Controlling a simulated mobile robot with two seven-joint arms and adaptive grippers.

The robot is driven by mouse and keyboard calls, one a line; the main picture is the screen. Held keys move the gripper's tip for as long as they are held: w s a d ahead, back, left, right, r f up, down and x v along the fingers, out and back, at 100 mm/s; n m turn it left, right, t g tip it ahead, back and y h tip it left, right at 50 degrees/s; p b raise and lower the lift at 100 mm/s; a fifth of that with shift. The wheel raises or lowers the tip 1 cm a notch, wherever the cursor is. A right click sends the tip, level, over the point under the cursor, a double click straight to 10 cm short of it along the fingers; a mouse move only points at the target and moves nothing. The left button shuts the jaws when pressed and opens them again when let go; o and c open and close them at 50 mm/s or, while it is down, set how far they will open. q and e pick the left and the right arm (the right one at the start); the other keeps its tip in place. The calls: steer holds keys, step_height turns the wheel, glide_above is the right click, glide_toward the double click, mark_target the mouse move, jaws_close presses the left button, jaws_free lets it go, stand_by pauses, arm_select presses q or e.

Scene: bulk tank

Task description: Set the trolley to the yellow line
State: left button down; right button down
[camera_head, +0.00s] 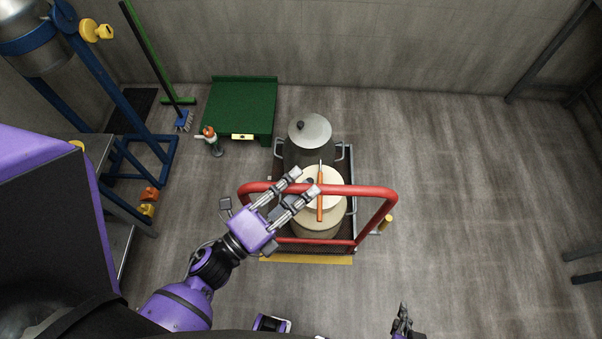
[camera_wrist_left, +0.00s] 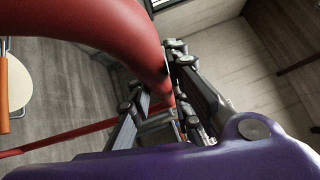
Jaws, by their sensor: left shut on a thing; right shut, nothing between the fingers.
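The trolley (camera_head: 342,245) stands mid-floor with a red push handle (camera_head: 372,192). It carries a grey lidded can (camera_head: 310,130) and a cream lidded pot (camera_head: 318,222). A thin orange-handled tool (camera_head: 320,207) shows over the pot. A yellow line (camera_head: 305,260) lies on the floor along the trolley's near edge; I cannot tell how much the trolley covers. My left gripper (camera_head: 305,183) is shut on the red handle's top bar, left of its middle. The left wrist view shows the red bar (camera_wrist_left: 135,40) at the fingers. My right gripper (camera_head: 402,322) is shut and empty at the bottom edge, apart from the trolley.
A green platform (camera_head: 240,105) stands by the back wall, with a small tap-like fitting (camera_head: 212,138) beside it. A green-handled broom (camera_head: 150,50) leans nearby. A blue frame (camera_head: 120,95) with a metal vessel (camera_head: 35,35) fills the left.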

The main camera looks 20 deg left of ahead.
arm_select(q)
steer(key=c, duration=1.8)
jaws_free()
steer(key=shift+s+d, duration=0.1)
steer(key=shift+s, duration=0.05)
steer(key=shift+c, duration=0.2)
steer(key=shift+o, duration=1.1)
steer(key=shift+s, duration=0.1)
steer(key=v, duration=1.2)
arm_select(e)
steer(key=shift+s, duration=0.1)
